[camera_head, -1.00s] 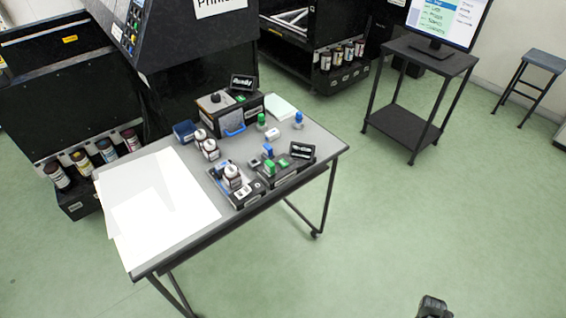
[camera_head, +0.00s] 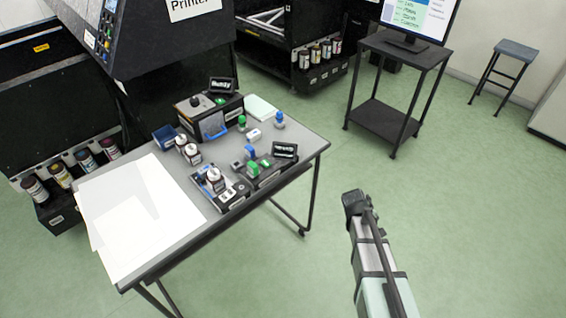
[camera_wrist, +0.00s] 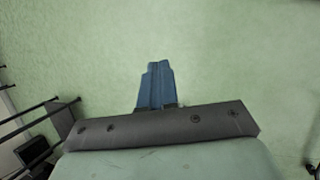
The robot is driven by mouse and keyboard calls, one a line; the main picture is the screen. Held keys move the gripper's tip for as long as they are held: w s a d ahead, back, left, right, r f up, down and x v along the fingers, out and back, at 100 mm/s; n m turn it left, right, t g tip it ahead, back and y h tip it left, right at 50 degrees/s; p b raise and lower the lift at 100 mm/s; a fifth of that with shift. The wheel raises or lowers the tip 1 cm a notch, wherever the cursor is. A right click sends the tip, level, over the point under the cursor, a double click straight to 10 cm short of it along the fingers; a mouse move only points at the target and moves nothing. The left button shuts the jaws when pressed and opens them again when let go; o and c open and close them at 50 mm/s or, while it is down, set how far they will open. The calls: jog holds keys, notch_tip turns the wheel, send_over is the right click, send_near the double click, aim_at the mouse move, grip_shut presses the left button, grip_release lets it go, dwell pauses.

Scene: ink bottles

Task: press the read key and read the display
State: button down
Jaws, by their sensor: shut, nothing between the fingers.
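Two small black displays stand on the grey table in the head view. The rear display (camera_head: 222,85) is on a dark box (camera_head: 208,117) with a blue handle; its white text looks like "Ready". The front display (camera_head: 285,150) is on a low dark device (camera_head: 268,173) with green parts (camera_head: 253,168); its text is too small to read surely. I cannot tell which part is the read key. My gripper (camera_wrist: 155,66) shows in the wrist view, its blue fingers shut and empty over bare green floor. My arm (camera_head: 368,240) is right of the table, apart from both devices.
Ink bottles (camera_head: 214,180) and blue and green stoppered items (camera_head: 279,121) crowd the table (camera_head: 185,212). White sheets (camera_head: 130,215) cover its left part. A printer stands behind it. A black stand (camera_head: 385,105) with a monitor and a stool (camera_head: 503,75) are farther right. Open floor surrounds my arm.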

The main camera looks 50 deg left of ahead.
jog(key=s+a+r+n+t+y, duration=0.1)
jog(key=a+r+n+t, duration=0.15)
jog(key=a+r, duration=0.75)
notch_tip(320, 180, up, 22)
jog(key=f+n+t+y, duration=0.1)
jog(key=n+t+y, duration=0.3)
jog(key=n, duration=0.4)
send_over(264, 165)
jog(key=shift+r+g, duration=0.25)
jog(key=shift+f, duration=4.45)
jog(key=shift+f, duration=0.15)
jog(key=shift+f, duration=0.25)
